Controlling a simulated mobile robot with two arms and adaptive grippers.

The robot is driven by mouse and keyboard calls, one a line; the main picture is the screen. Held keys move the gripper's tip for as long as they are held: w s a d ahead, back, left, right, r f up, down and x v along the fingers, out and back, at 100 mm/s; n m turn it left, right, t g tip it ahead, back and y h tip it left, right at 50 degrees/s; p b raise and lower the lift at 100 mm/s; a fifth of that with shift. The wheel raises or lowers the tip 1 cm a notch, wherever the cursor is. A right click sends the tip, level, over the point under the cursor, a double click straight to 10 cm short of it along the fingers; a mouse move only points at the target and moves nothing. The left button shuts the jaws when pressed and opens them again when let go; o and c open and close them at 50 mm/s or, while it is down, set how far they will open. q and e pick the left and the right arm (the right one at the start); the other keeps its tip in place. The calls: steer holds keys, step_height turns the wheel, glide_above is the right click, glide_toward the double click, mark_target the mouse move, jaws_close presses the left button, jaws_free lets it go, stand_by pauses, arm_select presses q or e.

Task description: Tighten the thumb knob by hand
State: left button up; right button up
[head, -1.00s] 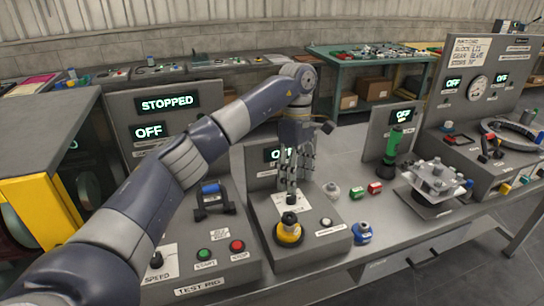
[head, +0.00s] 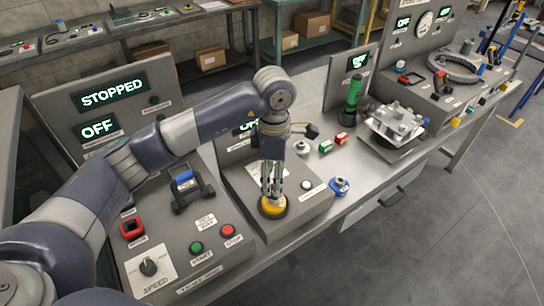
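A round knob with a yellow base (head: 272,209) sits on the front of the low grey box (head: 310,207) in the middle of the bench; I cannot read a label that names it the thumb knob. My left gripper (head: 272,194) points down right over this knob, its fingertips at the knob's top. The fingers hide the dark upper part of the knob, and I cannot tell whether they grip it. My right gripper is not in view.
To the left, the test rig (head: 183,250) has a speed dial (head: 148,267), a green start button (head: 196,248) and a red stop button (head: 228,231). A blue-based knob (head: 339,187) stands right of the box. The display reads STOPPED (head: 113,93). A metal fixture (head: 398,122) stands further right.

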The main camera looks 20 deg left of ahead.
mark_target(273, 187)
arm_select(q)
steer(key=f+p, duration=0.1)
steer(key=f, duration=0.3)
steer(key=shift+a, duration=0.2)
steer(key=shift+d+f, duration=0.1)
steer(key=shift+f, duration=0.65)
steer(key=c, duration=1)
steer(key=shift+c, duration=0.2)
steer(key=shift+w, duration=0.1)
steer(key=m+b, duration=0.4)
steer(key=shift+f+m+b, duration=0.1)
steer(key=shift+m+b, duration=0.25)
steer(key=shift+m, duration=0.05)
steer(key=shift+m+b, duration=0.3)
steer(key=shift+m, duration=0.1)
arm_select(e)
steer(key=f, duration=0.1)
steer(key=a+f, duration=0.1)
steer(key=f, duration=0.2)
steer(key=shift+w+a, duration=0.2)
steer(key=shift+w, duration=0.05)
